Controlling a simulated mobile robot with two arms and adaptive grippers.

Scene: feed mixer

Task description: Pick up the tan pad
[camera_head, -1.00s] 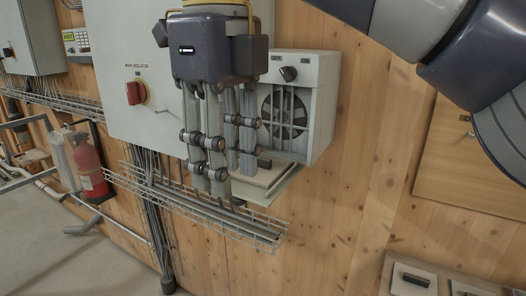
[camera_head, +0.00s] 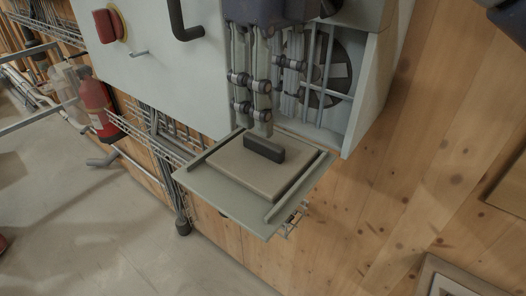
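The tan pad (camera_head: 236,170) is a flat square slab lying on a grey tray (camera_head: 222,196) with raised side rails, in the middle of the view. A short dark handle (camera_head: 264,149) sits on top of it. My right gripper (camera_head: 274,121) comes down from the top, fingers pointing down just above and behind the handle. Its fingers look spread, with a gap between them and nothing held. Whether a fingertip touches the pad I cannot tell. My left gripper is not in view.
A grey box with a round fan and vertical bars (camera_head: 321,75) stands right behind my fingers. A grey cabinet with a red knob (camera_head: 110,25) is at upper left. A wire cable tray (camera_head: 150,136) and red fire extinguisher (camera_head: 97,108) are farther left.

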